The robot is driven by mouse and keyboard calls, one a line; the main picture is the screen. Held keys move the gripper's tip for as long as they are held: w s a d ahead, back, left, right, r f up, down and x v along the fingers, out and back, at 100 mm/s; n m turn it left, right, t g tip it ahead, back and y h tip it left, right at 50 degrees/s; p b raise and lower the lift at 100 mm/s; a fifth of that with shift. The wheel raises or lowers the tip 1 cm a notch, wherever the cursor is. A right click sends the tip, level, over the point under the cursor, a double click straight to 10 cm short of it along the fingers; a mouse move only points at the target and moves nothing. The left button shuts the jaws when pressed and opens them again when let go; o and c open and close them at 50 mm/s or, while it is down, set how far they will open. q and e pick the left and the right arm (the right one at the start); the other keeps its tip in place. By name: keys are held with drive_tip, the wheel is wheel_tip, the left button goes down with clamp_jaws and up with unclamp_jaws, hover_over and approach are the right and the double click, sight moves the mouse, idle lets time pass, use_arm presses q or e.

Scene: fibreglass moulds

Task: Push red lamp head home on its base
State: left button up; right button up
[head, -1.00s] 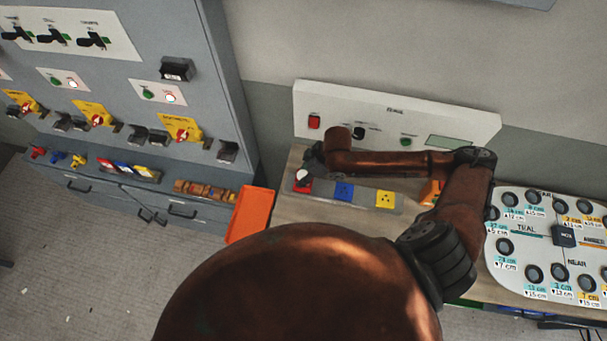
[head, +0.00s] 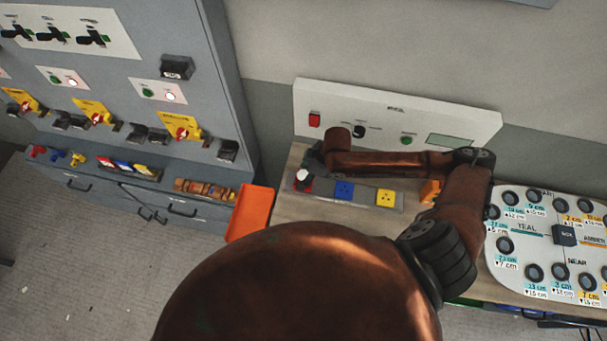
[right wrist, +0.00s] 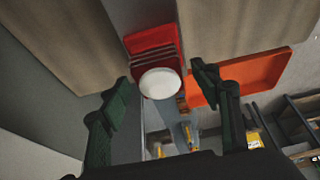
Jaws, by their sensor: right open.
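The red lamp head has a white dome (head: 303,175) on top and stands at the left end of a grey strip (head: 365,196). Its red lower part (head: 304,186) shows just below the dome. In the right wrist view the white dome (right wrist: 160,83) is between my open fingers, with ribbed red parts (right wrist: 153,48) behind it. My right gripper (right wrist: 158,80) is open, with a finger on each side and visible gaps to the dome. In the head view it is a dark shape beside the lamp. I cannot tell how deep the head sits. My left gripper is out of view.
A blue socket block (head: 344,191) and a yellow one (head: 385,197) sit along the strip. An orange tray (head: 250,213) is left of the bench. A white panel (head: 395,115) stands behind. A labelled board (head: 550,240) lies at right, a grey cabinet (head: 120,110) at left.

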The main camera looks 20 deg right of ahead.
drive_tip(key=v, duration=1.2)
drive_tip(key=shift+w, duration=0.1)
